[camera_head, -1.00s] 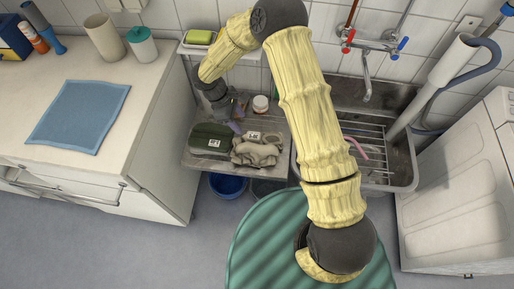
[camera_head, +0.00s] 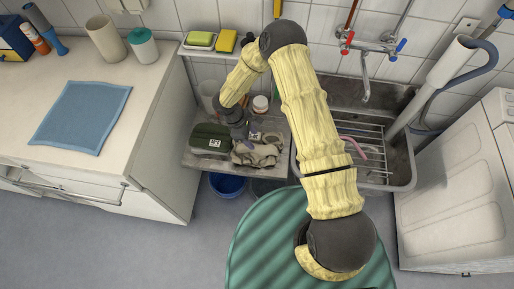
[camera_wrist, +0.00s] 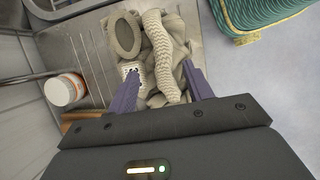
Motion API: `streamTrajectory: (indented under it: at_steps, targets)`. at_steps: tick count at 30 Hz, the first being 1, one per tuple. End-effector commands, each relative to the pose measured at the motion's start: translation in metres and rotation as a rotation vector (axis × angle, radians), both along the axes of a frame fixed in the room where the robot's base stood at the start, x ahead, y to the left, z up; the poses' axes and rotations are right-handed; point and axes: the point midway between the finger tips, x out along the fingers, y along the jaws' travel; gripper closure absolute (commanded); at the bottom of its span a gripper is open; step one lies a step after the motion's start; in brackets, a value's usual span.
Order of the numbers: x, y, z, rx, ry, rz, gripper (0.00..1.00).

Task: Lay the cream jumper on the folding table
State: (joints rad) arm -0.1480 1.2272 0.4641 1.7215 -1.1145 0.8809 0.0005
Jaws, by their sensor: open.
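The cream jumper (camera_head: 258,156) lies bunched on the grey board left of the sink. In the wrist view the knitted jumper (camera_wrist: 163,50) shows a sleeve and a ribbed opening, with a small label beside them. My gripper (camera_wrist: 160,72) is open above it, its two purple fingers on either side of part of the knit. I cannot tell whether they touch it. In the head view my gripper (camera_head: 241,133) is partly hidden by my arm.
A dark green box (camera_head: 209,138) stands left of the jumper. A white jar (camera_wrist: 64,90) is close by. The sink (camera_head: 404,165) with a wire rack is to the right. A blue bucket (camera_head: 228,185) sits below. The worktop's front part is clear.

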Motion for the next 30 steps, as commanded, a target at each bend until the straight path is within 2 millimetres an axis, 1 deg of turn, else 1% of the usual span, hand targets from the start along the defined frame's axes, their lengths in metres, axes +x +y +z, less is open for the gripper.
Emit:
streamTrajectory:
  at_steps: [5,13,16,30]
  targets:
    - [-0.001,-0.002,-0.008,-0.001,0.002,0.000,0.49]
    - [-0.005,-0.011,-0.040,-0.001,0.003,-0.002,0.49]
    - [-0.005,-0.013,-0.048,0.000,0.001,0.000,0.49]
    - [-0.005,-0.014,-0.050,0.000,-0.001,0.000,0.49]
